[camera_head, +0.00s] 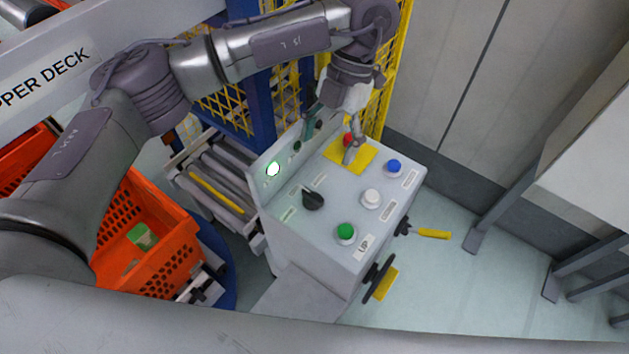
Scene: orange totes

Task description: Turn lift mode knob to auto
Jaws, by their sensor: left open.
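The black lift mode knob (313,201) sits on the top face of the grey control box (330,235), left of the white button. Its pointer is turned toward the upper left, and small labels lie around it, too small to read. My left gripper (332,148) hangs over the far part of the box, beyond the knob and apart from it. Its fingers are spread and nothing is held. One finger is close to the red button on the yellow plate; contact cannot be told. My right gripper is not in view.
The box carries a red button (348,139) on a yellow plate, a blue button (393,167), a white button (371,198), a green button (345,232) and a lit lamp (273,169). Yellow fencing stands behind. An orange tote (150,245) and rollers are left.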

